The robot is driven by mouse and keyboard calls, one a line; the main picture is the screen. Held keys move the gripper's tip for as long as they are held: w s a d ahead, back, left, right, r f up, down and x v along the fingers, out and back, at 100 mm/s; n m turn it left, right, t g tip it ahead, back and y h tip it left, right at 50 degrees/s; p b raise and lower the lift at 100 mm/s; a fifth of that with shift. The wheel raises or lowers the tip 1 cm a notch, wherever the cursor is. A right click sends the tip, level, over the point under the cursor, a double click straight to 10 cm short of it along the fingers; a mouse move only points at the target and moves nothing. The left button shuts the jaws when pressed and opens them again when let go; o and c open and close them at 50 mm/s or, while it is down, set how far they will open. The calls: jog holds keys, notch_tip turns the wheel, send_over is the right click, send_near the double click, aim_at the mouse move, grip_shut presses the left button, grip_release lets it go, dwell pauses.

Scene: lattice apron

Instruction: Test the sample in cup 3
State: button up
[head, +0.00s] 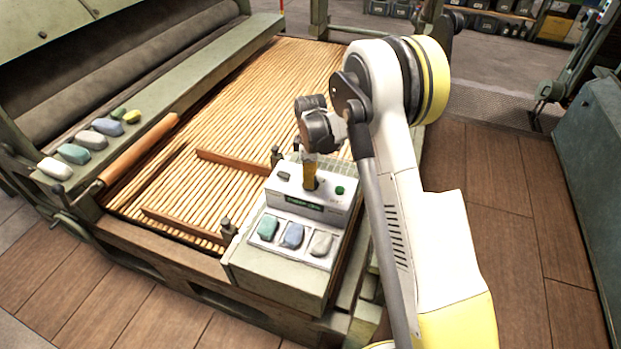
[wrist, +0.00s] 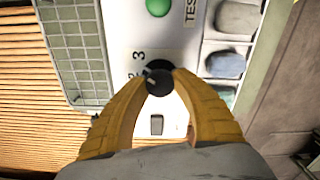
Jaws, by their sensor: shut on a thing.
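My gripper (wrist: 159,80) is shut on a black dial knob (wrist: 159,84), with one yellow finger on each side. The head view shows my gripper (head: 310,184) pointing down at the panel, hiding the knob. Numbers 2 and 3 (wrist: 138,65) are printed beside the knob. A small white mark on the knob faces them; I cannot tell which one it meets. A green button (wrist: 158,6) sits near the word TEST. Three sample wells hold a green (head: 268,228), a blue (head: 292,235) and a pale grey (head: 321,243) lump; their numbers are unreadable.
A grey rectangular switch (wrist: 156,124) is on the panel. A green mesh (wrist: 78,45) borders it. Wooden bars (head: 180,228) lie on the slats (head: 235,110). Several coloured lumps (head: 74,153) rest on the left ledge. The wooden floor (head: 490,190) at right is clear.

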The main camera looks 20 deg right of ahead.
jog(key=shift+m, duration=1.1)
jog(key=o, duration=1.2)
notch_tip(320, 180, up, 12)
